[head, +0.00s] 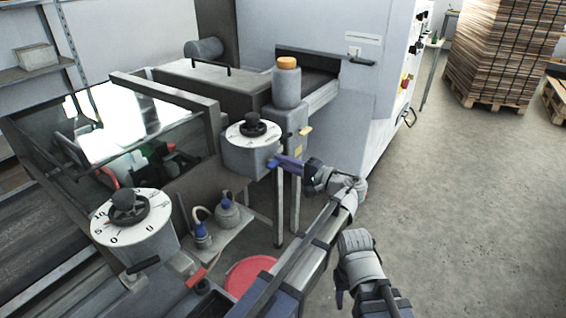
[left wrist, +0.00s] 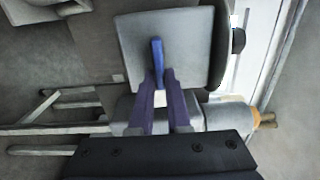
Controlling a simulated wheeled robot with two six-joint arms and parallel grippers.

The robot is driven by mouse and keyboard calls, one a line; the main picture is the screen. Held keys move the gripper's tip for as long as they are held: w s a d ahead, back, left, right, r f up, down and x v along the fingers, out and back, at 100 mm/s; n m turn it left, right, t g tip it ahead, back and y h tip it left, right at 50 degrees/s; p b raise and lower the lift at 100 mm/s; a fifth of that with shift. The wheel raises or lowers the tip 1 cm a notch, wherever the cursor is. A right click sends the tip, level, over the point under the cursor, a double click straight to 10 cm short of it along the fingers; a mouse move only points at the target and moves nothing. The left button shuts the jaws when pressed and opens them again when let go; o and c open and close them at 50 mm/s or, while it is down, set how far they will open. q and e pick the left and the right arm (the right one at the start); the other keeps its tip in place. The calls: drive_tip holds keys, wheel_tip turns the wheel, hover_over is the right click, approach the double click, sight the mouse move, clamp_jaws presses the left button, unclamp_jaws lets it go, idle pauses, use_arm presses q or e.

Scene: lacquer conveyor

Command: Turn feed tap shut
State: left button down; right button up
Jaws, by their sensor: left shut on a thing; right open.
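A grey round dial unit (head: 251,158) with a white numbered face and black knob stands at the middle in the head view. A small blue tap lever (head: 271,163) sticks out of its side. My left gripper (head: 279,163) has its purple fingers shut on that lever. In the left wrist view the blue lever (left wrist: 157,58) lies upright in the picture against a grey plate (left wrist: 190,45), its lower end between the fingertips (left wrist: 158,82). My right gripper (head: 341,298) hangs low at the right of my left arm, open, with nothing seen in it; its fingers are partly hidden.
A second dial unit (head: 123,222) stands at front left, with a red lever (head: 197,277) near it. A red bucket (head: 247,274) is below. A grey bottle with orange cap (head: 287,85) stands behind the held lever. The floor (head: 450,210) at right is clear.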

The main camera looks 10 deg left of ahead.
idle(0.3)
use_arm(q)
drive_tip(key=c, duration=0.9)
unclamp_jaws()
